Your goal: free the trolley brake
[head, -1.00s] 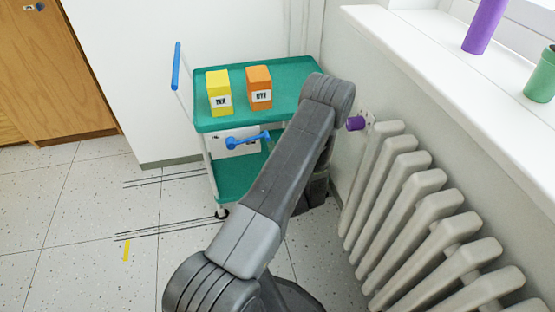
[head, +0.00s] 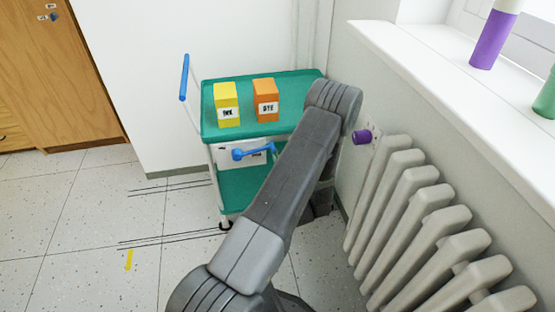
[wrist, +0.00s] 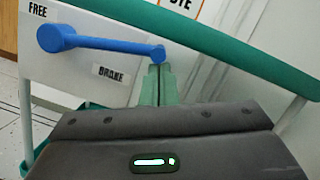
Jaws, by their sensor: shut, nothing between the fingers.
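The trolley (head: 290,128) is green with white posts and stands against the wall. A blue brake lever (head: 252,153) sits on a white plate below its top shelf. In the wrist view the lever (wrist: 105,45) lies nearly level, its thick round end at left near the FREE label (wrist: 38,10) and its thin end at right. The BRAKE label (wrist: 110,73) is below the bar. My gripper (wrist: 158,72) has green fingers, shut and empty, right at the lever's thin end; I cannot tell whether they touch. In the head view my arm hides the gripper.
A yellow box (head: 227,104) and an orange box (head: 265,100) stand on the trolley top. A radiator (head: 425,225) and windowsill (head: 440,80) are close on the right, with a purple knob (head: 362,137). The floor at left is clear, with a yellow mark (head: 129,260).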

